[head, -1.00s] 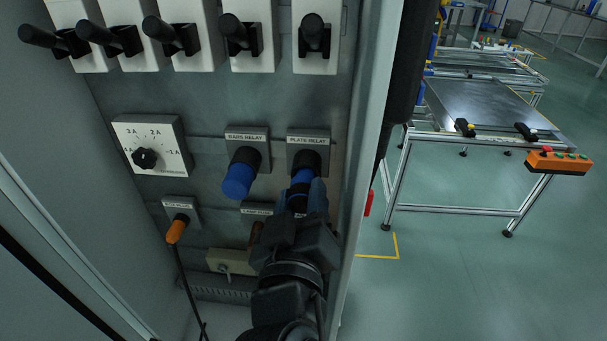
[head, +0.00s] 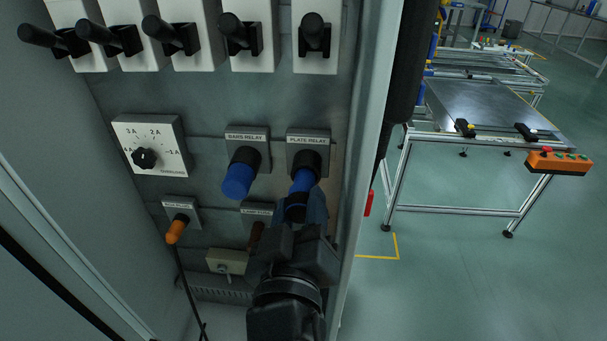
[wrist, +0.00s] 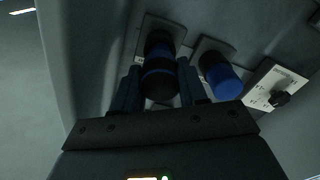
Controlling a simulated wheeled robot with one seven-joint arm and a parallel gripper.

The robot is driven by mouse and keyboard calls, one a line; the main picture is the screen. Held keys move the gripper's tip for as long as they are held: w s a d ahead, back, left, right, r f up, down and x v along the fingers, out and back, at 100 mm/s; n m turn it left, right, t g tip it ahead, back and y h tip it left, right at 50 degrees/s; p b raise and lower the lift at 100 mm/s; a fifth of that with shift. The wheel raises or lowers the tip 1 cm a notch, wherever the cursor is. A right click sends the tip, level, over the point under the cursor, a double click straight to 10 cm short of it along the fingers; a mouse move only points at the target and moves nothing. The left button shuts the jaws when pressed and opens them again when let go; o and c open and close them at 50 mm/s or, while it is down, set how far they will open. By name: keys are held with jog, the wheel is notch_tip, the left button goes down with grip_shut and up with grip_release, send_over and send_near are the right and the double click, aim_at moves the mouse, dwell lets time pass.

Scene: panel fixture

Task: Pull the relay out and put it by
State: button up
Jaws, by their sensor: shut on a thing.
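The blue and black relay (head: 303,181) points out of the socket labelled PLATE RELAY (head: 308,140). My gripper (head: 305,206) is shut on its outer end from below. In the wrist view the relay (wrist: 158,82) sits between my two fingers (wrist: 160,92), its black end face towards the camera. A black collar shows at the relay's inner end. I cannot tell whether it is still seated or partly out. A second blue relay (head: 238,180) sits in the socket to the left and shows in the wrist view too (wrist: 221,78).
Lever switches (head: 245,37) line the panel above. A dial (head: 145,157), an orange plug (head: 176,230) with a black cable and a small keyed box (head: 228,262) are left and below. The cabinet edge (head: 361,180) runs close on the right. A metal-topped table (head: 490,105) stands beyond.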

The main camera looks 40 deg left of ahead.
aim_at(300, 213)
jog(key=shift+v, duration=0.95)
dwell(0.4)
jog(key=shift+b+v, duration=0.35)
jog(key=shift+v, duration=1.4)
jog(key=shift+s+d, duration=0.35)
jog(key=shift+s, duration=0.2)
jog(key=shift+r, duration=0.1)
